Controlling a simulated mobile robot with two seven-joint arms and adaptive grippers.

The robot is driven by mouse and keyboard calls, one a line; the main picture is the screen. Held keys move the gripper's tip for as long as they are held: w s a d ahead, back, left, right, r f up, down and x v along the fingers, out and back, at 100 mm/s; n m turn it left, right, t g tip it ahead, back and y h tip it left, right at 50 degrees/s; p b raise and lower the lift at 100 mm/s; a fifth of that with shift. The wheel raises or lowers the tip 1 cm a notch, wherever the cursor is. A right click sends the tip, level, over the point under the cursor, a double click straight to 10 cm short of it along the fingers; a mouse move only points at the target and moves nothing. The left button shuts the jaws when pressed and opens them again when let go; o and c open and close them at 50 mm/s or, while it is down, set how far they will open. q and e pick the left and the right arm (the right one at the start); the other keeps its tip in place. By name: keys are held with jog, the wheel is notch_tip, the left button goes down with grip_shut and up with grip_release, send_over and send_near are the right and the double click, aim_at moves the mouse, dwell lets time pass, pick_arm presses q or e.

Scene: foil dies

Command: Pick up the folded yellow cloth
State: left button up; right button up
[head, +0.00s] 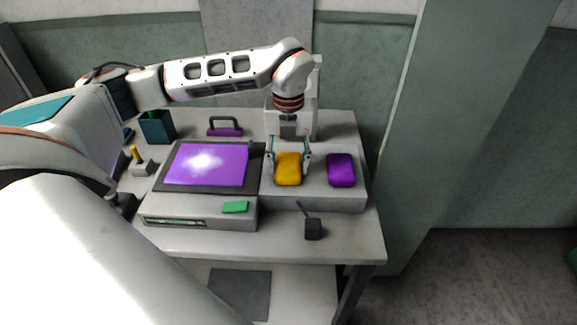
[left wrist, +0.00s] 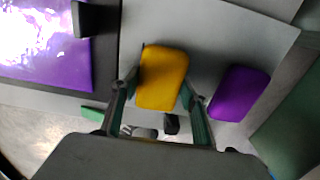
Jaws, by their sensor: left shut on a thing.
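The folded yellow cloth (head: 288,170) is at the left end of the low grey block on the table, beside a purple folded cloth (head: 341,170). My left gripper (head: 288,158) points down over the yellow cloth, with a finger on each side, and is shut on it. In the left wrist view the yellow cloth (left wrist: 162,78) lies between the fingertips (left wrist: 158,98), and the purple cloth (left wrist: 238,93) is to the right, apart from the gripper. I cannot tell whether the yellow cloth touches the block. My right gripper is not in view.
A grey press with a shiny purple plate (head: 207,164) stands left of the grey block (head: 318,198). A green piece (head: 236,207) lies on its front. A small dark box with a stick (head: 313,229) is in front. A teal bin (head: 157,127) and a purple-based handled tool (head: 225,130) stand behind.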

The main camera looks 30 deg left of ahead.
aim_at(288, 162)
pick_arm(q)
notch_tip(288, 162, up, 20)
jog(key=shift+p, duration=0.45)
jog(key=o, duration=0.4)
jog(key=shift+c, duration=1.4)
jog(key=shift+a+f, duration=0.1)
